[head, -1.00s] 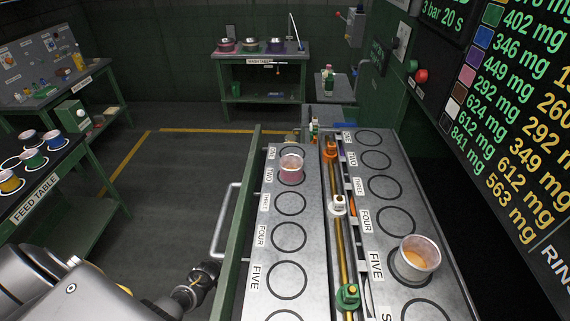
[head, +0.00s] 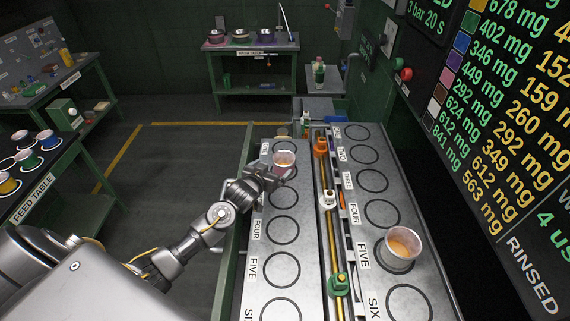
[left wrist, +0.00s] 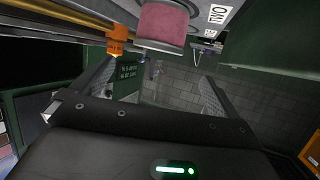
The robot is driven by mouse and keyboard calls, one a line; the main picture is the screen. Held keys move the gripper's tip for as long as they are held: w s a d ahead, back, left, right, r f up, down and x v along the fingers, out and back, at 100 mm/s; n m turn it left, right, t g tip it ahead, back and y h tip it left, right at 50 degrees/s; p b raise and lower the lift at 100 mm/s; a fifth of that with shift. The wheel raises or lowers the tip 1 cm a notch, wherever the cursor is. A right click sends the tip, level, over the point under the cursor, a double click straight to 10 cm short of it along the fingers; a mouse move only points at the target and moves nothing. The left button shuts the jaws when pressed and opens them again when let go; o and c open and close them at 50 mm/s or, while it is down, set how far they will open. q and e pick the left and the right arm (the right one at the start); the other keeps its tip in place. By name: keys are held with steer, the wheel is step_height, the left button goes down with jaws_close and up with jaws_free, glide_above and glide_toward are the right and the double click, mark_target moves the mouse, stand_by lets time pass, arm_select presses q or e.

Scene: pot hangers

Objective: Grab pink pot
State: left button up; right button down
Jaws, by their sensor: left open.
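My right gripper is not seen.
A pot with orange contents (head: 400,248) stands on the right row near FIVE. A rail with an orange fitting (head: 320,146), a white one and a green one (head: 338,285) runs between the rows. The feed table (head: 40,190) with several pots is at left.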

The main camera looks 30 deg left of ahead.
arm_select(q)
glide_toward(288, 155)
steer(key=shift+w+a+b, duration=0.2)
steer(key=shift+w+b, duration=0.2)
steer(key=b+x, duration=0.4)
steer(key=b, duration=0.1)
steer(key=shift+w+d+f, duration=0.1)
steer(key=shift+w+f, duration=0.1)
steer(key=shift+f, duration=0.2)
steer(key=shift+w+b, duration=0.25)
steer(key=shift+b, duration=0.1)
steer(key=shift+r, duration=0.15)
steer(key=c, duration=1)
steer(key=shift+c, duration=0.2)
